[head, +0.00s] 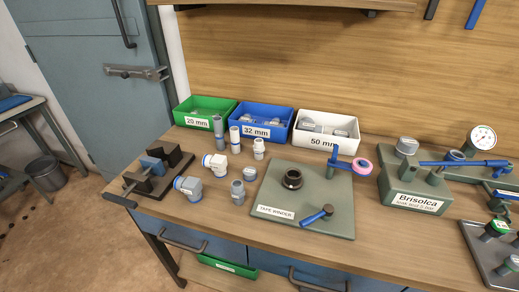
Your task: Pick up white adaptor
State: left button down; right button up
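Several pipe fittings stand and lie on the wooden bench left of centre. A white upright fitting (235,140) stands in front of the blue bin. A shorter white fitting (259,148) stands to its right. A white elbow-like fitting with a blue ring (215,164) lies in front of them. I cannot tell which of these white pieces is the adaptor. Grey fittings include an upright one (218,127), a grey piece with a blue ring (189,187), a small one (250,174) and another upright one (238,192). Neither of my grippers is in view.
Green (186,122), blue (233,122) and white (298,136) bins stand behind the fittings. A dark vise (148,186) sits left, a tape winder plate (268,211) right of centre. The Brisolca test rig (417,204) is farther right. Bare bench lies around the fittings.

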aim_at(258, 148)
jog(key=i+j, duration=0.1)
jog(key=j, duration=1.3)
jog(key=i+z, duration=0.05)
